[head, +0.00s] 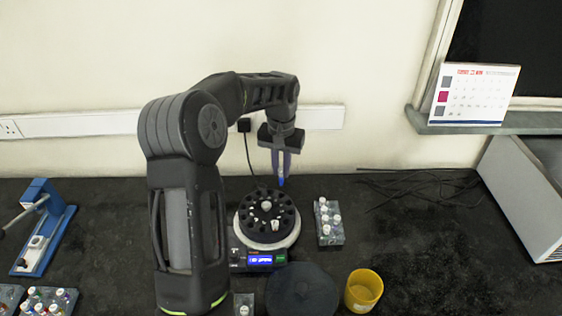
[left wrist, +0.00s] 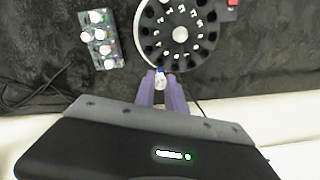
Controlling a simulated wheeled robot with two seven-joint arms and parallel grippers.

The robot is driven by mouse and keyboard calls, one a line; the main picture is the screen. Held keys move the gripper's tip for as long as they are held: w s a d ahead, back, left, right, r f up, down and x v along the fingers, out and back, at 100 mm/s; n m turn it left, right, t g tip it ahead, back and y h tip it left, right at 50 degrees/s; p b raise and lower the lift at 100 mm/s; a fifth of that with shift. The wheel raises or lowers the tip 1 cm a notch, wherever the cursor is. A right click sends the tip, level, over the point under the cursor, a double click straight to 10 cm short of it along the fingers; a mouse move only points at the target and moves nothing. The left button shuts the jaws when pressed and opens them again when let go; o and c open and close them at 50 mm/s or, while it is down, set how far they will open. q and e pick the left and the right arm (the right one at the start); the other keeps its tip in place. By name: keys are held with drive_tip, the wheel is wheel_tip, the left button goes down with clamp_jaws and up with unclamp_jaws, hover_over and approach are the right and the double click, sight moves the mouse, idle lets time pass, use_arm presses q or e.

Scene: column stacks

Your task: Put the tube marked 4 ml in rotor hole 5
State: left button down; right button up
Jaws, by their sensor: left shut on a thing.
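My left gripper (head: 282,178) is shut on a small tube with a blue cap (head: 281,183). It holds the tube above the back edge of the black rotor (head: 250,206). In the left wrist view the tube (left wrist: 160,82) sits between the purple fingers, beside the rotor (left wrist: 180,36) in the picture. Its volume mark cannot be read. The rotor has a ring of dark holes with small white number labels, too small to read surely, and a pale hub. A pale piece (head: 275,226) shows at the rotor's front. My right gripper is in neither view.
The centrifuge has a lit blue display (head: 260,260). A grey rack (head: 330,238) with several capped tubes stands to its right. A dark round lid (head: 300,290) and a yellow cup (head: 363,290) are in front. More tubes and a blue device (head: 42,225) are at left. Cables lie at back right.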

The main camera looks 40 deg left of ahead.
sight(281, 185)
use_arm(q)
drive_tip(key=shift+s+d, duration=0.1)
drive_tip(key=shift+f, duration=0.25)
drive_tip(key=shift+f+b, duration=1.3)
drive_tip(key=shift+f, duration=0.4)
drive_tip(key=shift+f+b, duration=0.55)
drive_tip(key=shift+f, duration=0.2)
idle(0.8)
drive_tip(key=shift+f+b, duration=0.75)
drive_tip(key=shift+f, duration=0.4)
drive_tip(key=c, duration=1)
unclamp_jaws()
